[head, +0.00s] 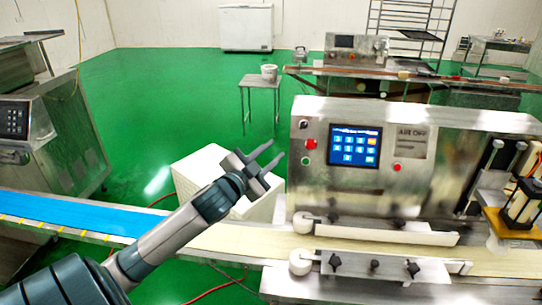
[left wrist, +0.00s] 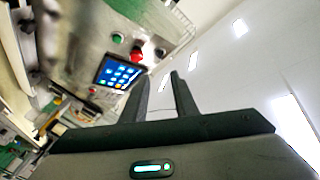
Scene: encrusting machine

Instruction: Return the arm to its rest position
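My left arm comes in from the lower left in the head view. Its gripper (head: 270,160) is raised over the conveyor, left of the encrusting machine's control panel. The two fingers are apart with nothing between them. In the left wrist view the fingers of the left gripper (left wrist: 161,88) also stand apart and empty. The encrusting machine (head: 455,160) is a steel box with a blue touchscreen (head: 354,146). The touchscreen also shows in the left wrist view (left wrist: 119,72), left of the fingers. My right gripper is in neither view.
A red button (head: 311,144) and a green button (head: 306,160) sit left of the screen. A conveyor belt (head: 240,240) runs across the front. A white box (head: 200,170) stands behind the gripper. Another steel machine (head: 45,130) is at left. Green floor is open behind.

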